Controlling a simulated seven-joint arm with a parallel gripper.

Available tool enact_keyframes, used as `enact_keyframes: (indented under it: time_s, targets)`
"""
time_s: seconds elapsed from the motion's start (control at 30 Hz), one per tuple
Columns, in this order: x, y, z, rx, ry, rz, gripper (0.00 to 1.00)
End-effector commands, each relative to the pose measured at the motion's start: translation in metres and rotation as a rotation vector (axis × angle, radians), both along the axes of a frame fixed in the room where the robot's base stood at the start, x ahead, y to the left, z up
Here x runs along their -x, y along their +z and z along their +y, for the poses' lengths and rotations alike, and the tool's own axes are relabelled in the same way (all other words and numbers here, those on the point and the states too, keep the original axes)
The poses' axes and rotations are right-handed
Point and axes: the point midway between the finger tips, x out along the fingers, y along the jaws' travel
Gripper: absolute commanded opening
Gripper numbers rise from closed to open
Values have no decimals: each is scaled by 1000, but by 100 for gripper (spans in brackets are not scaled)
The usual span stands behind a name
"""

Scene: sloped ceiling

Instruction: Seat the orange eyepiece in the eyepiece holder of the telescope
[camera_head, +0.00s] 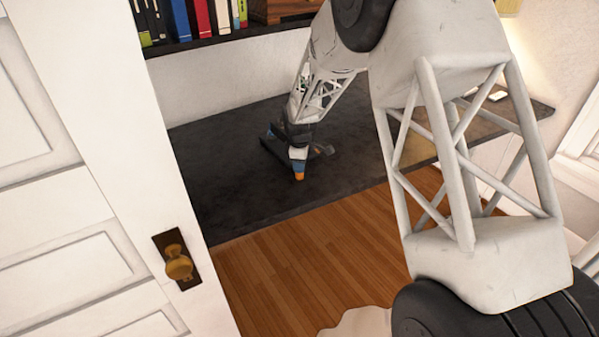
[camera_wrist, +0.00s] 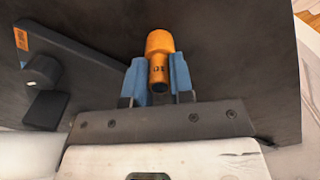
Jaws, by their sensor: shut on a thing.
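The orange eyepiece (camera_wrist: 159,46) is in the wrist view, between the two blue fingers of my gripper (camera_wrist: 158,68). It has a wide orange end, a narrower body with small dark markings, and a dark end toward the palm. In the head view my gripper (camera_head: 298,164) is low over the dark tabletop, with the orange eyepiece (camera_head: 299,177) at its tip. A dark grey body with an orange label (camera_wrist: 60,62) and a round knob lies left of my gripper in the wrist view. It may be part of the telescope; I cannot make out its eyepiece holder.
The dark tabletop (camera_head: 225,175) is mostly bare around my gripper. A shelf with books (camera_head: 200,18) and a wooden box (camera_head: 285,10) is at the back. A white door with a brass knob (camera_head: 178,264) stands at the left. Wooden floor (camera_head: 300,275) lies in front.

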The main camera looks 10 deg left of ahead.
Motion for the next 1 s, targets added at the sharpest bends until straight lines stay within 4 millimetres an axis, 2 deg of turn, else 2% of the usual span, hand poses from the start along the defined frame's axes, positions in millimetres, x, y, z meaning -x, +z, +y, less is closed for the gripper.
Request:
enact_keyframes:
  time_s: [0.37,0.57,0.67,1.0]
  targets:
    - [0,6,0,0,0,-1,0]
    - [0,24,0,-1,0,-2,0]
    - [0,39,0,-1,0,-2,0]
    - [45,41,-20,0,0,0,0]
